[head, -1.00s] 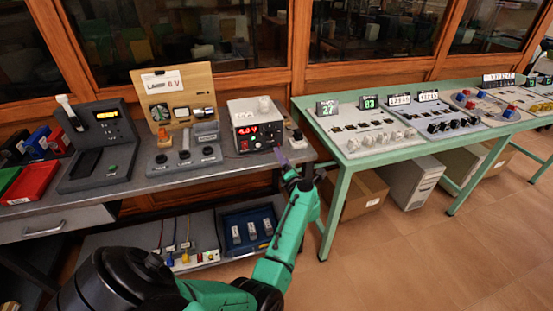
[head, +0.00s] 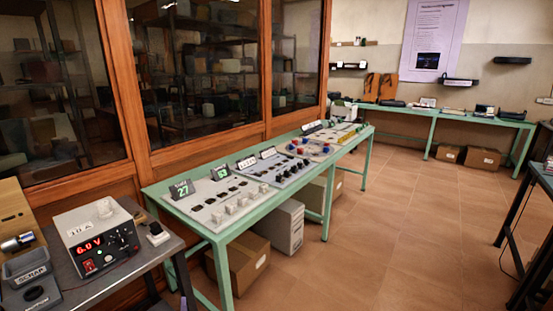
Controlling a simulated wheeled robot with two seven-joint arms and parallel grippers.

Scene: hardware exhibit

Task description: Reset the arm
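Neither of my grippers shows in the head view, and no part of my arms is visible. A power supply box (head: 97,240) with a red display reading 6.0 V stands on the grey bench (head: 137,272) at lower left. The green table (head: 230,233) beside it carries grey panels (head: 222,203) with switches, dark knobs and small number signs.
Cardboard boxes (head: 240,267) and a white computer case (head: 283,226) sit under the green table. A second green table (head: 435,115) runs along the far wall. A dark table (head: 538,185) edges in at right. The tiled floor (head: 400,220) between is clear.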

